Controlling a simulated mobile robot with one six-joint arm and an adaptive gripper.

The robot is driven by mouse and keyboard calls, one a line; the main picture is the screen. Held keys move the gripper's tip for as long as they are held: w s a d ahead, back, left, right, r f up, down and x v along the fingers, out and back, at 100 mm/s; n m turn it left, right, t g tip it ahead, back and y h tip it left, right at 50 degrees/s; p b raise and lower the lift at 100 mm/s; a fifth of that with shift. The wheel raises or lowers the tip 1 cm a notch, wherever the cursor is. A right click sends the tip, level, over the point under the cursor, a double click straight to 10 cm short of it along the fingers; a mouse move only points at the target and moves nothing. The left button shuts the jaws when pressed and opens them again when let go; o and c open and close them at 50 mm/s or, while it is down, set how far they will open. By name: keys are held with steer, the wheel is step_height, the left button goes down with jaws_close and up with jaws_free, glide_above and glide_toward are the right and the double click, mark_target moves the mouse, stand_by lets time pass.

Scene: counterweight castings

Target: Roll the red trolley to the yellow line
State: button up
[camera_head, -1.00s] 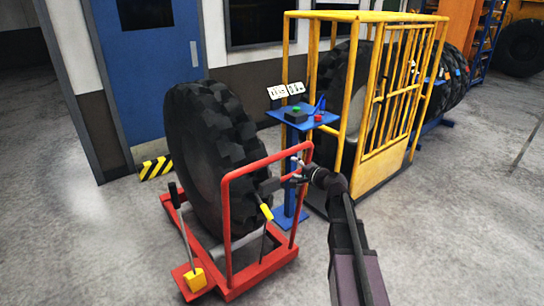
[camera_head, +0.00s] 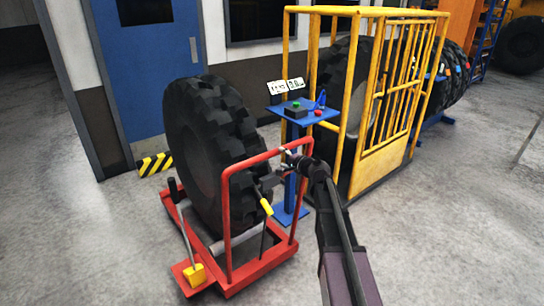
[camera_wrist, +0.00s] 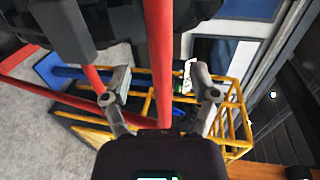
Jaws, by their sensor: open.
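The red trolley (camera_head: 229,240) stands on the grey floor at centre left in the head view, with a large black tyre (camera_head: 205,150) upright on it. Its red upright frame (camera_head: 262,158) faces my arm. I cannot tell whether either finger touches the bar. No yellow floor line is clearly visible.
A blue stand (camera_head: 302,114) with a control box is close behind the trolley, beside a yellow cage (camera_head: 383,145) holding a tyre. A black-and-yellow striped block (camera_head: 155,164) sits by the blue door (camera_head: 150,70). Floor is open at left and right.

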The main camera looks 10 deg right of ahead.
mark_target(274, 154)
steer(key=b+x, duration=0.1)
steer(key=x, duration=0.6)
steer(key=shift+s, duration=0.1)
jaws_close()
